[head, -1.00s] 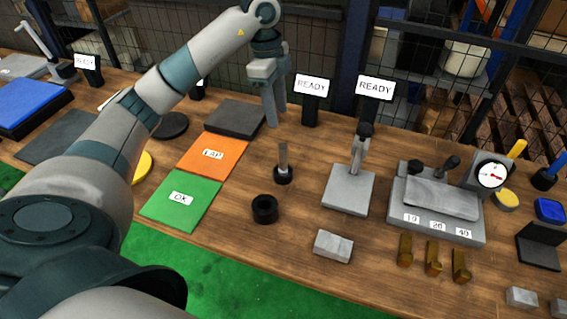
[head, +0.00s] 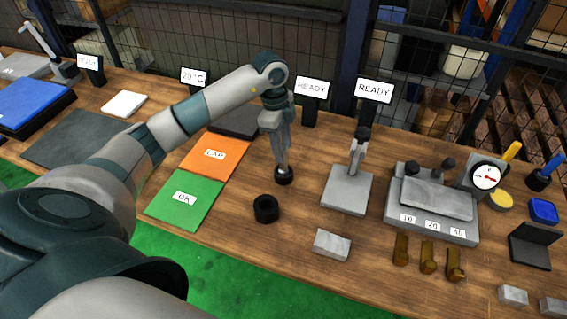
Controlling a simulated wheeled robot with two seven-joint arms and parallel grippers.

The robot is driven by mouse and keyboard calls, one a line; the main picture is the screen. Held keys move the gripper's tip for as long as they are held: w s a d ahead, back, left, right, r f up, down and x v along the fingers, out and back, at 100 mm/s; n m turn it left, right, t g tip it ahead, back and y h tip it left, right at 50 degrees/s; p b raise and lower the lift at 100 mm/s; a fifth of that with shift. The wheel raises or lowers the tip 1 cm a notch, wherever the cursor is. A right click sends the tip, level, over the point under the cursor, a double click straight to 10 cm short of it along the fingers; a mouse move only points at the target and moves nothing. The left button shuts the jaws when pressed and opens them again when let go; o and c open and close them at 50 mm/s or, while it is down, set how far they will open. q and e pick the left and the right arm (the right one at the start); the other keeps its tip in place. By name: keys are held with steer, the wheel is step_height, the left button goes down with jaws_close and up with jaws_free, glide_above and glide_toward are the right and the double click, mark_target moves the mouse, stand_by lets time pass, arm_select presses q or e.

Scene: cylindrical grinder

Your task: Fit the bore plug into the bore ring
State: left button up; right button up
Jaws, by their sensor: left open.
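The bore plug (head: 284,177) stands upright on the wooden bench in the head view, with its dark round base showing. Its grey upper pin is mostly hidden by my left gripper (head: 283,163). That gripper points down over the plug, with its open fingers at the pin; I cannot tell whether they touch it. The bore ring (head: 266,208), a short black ring with a dark hole, lies on the bench in front of the plug and slightly left. It is empty as far as I can see. My right gripper is not in view.
A green OK mat (head: 186,199) and an orange LAP mat (head: 215,154) lie left of the ring. A grey block (head: 332,245) lies front right. A grey stand (head: 347,188) and a gauge fixture (head: 432,222) stand to the right. Wire mesh closes the back.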

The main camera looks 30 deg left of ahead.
mark_target(285, 156)
arm_select(q)
steer(key=shift+d+f+p, duration=0.1)
steer(key=shift+f+p, duration=0.4)
steer(key=shift+p, duration=0.05)
steer(key=f, duration=0.1)
steer(key=f+p, duration=0.1)
steer(key=f, duration=0.1)
steer(key=shift+w+d, duration=0.1)
steer(key=shift+d, duration=0.1)
steer(key=shift+f+p, duration=0.3)
steer(key=shift+f, duration=0.3)
steer(key=shift+r, duration=0.1)
jaws_close()
